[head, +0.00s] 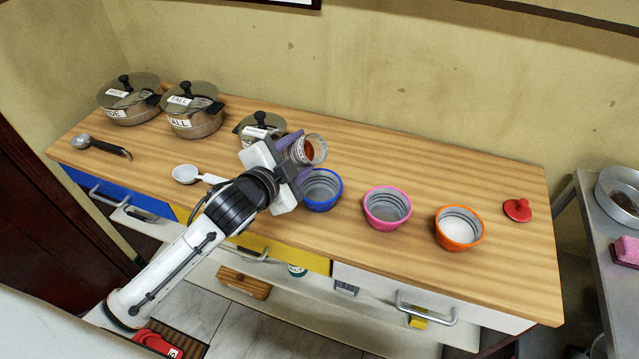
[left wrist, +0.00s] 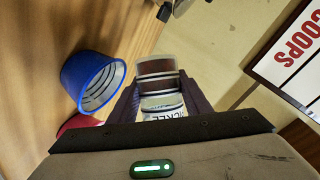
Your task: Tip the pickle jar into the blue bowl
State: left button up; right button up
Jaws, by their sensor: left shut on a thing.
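The pickle jar (head: 311,150) is a small clear jar with a reddish-brown content. It is tilted, its open mouth facing right in the head view. My left gripper (head: 291,160) is shut on it, above the table beside the blue bowl. In the left wrist view the jar (left wrist: 157,82) sits between the fingers with part of a printed label showing. The blue bowl (head: 322,191) stands on the table just below and right of the jar, partly hidden by my gripper. The blue bowl (left wrist: 88,80) is left of the jar in the left wrist view. My right gripper is not in view.
A red lid (head: 517,210) lies farther right. Lidded pots (head: 193,117) stand at the back left. A white scoop (head: 186,174) and a ladle (head: 82,143) lie left of my gripper.

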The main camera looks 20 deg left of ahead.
pick_arm(q)
jog(key=shift+f+m, duration=0.15)
jog(key=shift+m, duration=0.15)
dwell(1.1)
jog(key=shift+f+m+t+y+b, duration=0.15)
jog(key=shift+m+t+y+b, duration=0.15)
jog(key=shift+m, duration=0.1)
dwell(0.9)
jog(key=shift+f+b, duration=0.15)
jog(key=shift+b, duration=0.65)
dwell(0.4)
jog(key=shift+r+m+t+y+b, duration=0.4)
jog(key=shift+m+t+b, duration=0.1)
jog(key=shift+m+b, duration=0.45)
dwell(1.6)
jog(key=shift+f+m+b, duration=0.2)
jog(key=shift+m+b, duration=0.15)
jog(key=shift+b, duration=0.05)
dwell(1.2)
